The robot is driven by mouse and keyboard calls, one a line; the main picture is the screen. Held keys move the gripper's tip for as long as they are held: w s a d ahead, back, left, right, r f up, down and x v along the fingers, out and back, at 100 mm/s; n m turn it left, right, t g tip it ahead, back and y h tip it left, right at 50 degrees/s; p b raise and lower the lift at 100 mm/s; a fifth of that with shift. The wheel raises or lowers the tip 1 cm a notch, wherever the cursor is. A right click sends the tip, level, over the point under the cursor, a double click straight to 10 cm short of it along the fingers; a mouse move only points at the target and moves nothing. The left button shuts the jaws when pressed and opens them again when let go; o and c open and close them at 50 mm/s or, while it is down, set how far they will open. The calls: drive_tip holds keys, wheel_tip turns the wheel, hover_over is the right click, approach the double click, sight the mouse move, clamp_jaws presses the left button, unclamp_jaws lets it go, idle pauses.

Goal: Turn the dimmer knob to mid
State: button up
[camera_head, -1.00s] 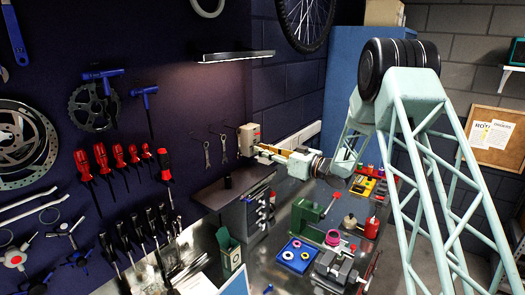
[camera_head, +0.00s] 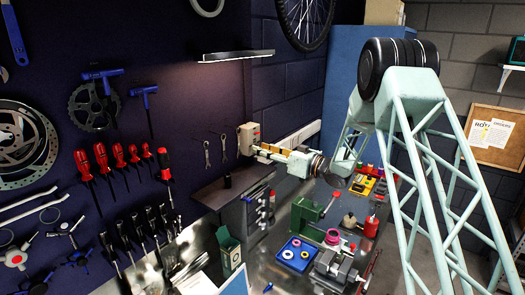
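A small beige box (camera_head: 248,138), which looks like the dimmer, is fixed to the dark wall above the back end of the bench. It has a small red detail on its right side. A separate knob cannot be made out at this size. My gripper (camera_head: 259,151) reaches in from the right, with its fingertips at the lower right of the box's front. The tips hide part of the box. I cannot tell whether they touch or hold anything, or how wide they are apart.
Below stand a grey cabinet (camera_head: 238,205), a green clamp-like tool (camera_head: 305,217), a blue tray (camera_head: 297,254), a vise (camera_head: 333,268) and a red bottle (camera_head: 371,227).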

drive_tip(key=shift+d, duration=0.1)
drive_tip(key=v, duration=1.1)
drive_tip(key=shift+s+d, duration=0.2)
drive_tip(key=shift+d, duration=0.15)
drive_tip(key=shift+w+r, duration=0.1)
idle(0.4)
